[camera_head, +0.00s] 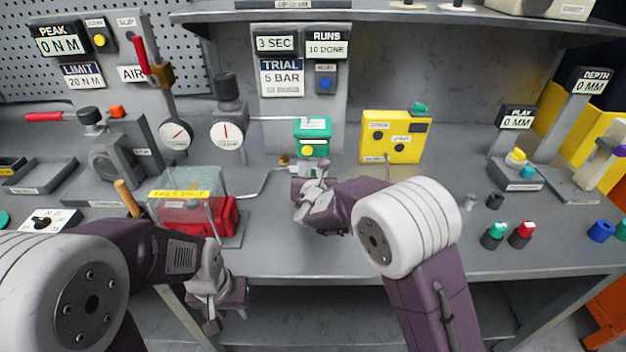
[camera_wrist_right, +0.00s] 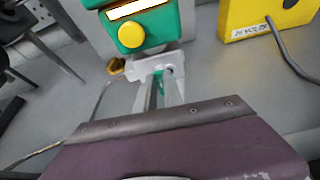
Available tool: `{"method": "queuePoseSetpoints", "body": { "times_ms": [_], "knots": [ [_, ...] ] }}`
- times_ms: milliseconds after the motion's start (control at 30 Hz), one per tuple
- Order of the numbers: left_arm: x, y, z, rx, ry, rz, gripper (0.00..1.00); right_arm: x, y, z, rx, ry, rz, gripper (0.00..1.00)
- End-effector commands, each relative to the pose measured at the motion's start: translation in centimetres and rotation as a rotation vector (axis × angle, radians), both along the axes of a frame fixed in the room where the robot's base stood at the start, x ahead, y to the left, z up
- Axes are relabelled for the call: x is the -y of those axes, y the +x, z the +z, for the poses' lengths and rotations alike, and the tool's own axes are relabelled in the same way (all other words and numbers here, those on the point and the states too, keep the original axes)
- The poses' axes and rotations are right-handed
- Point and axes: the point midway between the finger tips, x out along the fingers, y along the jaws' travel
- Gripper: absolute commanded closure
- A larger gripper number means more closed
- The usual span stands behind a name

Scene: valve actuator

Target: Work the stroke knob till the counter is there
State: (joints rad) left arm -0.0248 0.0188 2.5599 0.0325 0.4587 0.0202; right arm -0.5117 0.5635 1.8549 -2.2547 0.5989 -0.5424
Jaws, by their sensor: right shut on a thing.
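The counter sign (camera_head: 326,44) at the back reads "RUNS 10 DONE". A green box (camera_head: 312,136) with a yellow knob (camera_head: 307,151) stands at the middle of the bench; the yellow knob (camera_wrist_right: 130,36) shows untouched in the right wrist view. My right gripper (camera_head: 318,168) is just in front of and below the green box. In the wrist view its fingers (camera_wrist_right: 162,90) are shut on a small green part (camera_wrist_right: 158,82), mostly hidden between them. I cannot read a stroke label. My left gripper (camera_head: 213,318) hangs low by the bench front, away from everything; its jaws are unclear.
The trial card (camera_head: 282,76) reads "5 BAR" above small blurred text. A yellow box (camera_head: 395,150) stands right of the green box. A clear cover (camera_head: 188,188) over red parts is to the left. Several coloured caps (camera_head: 521,236) stand at right.

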Motion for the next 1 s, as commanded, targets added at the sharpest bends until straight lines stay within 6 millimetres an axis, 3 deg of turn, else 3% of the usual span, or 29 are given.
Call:
{"method": "queuePoseSetpoints", "body": {
  "times_ms": [33,300,500,700,1000],
  "knots": [
    [0.0,0.0,-1.8,0.000,0.000,0.000,0.64,0.1,0.0,-0.8,0.005,0.023,-0.001,1.00],
    [0.0,0.0,-8.8,-0.001,0.000,0.000,0.64,0.6,0.1,-1.4,0.008,0.212,-0.002,1.00],
    [0.0,0.0,-13.1,0.000,0.000,0.000,0.64,1.0,0.0,-1.3,0.006,0.358,-0.002,1.00],
    [0.0,0.0,-15.9,0.000,0.000,0.000,0.64,1.2,0.0,-1.0,0.003,0.474,-0.002,1.00],
    [0.0,0.0,-17.7,0.000,0.000,0.000,0.64,1.3,0.0,-0.7,0.000,0.565,-0.001,1.00]
  ]
}}
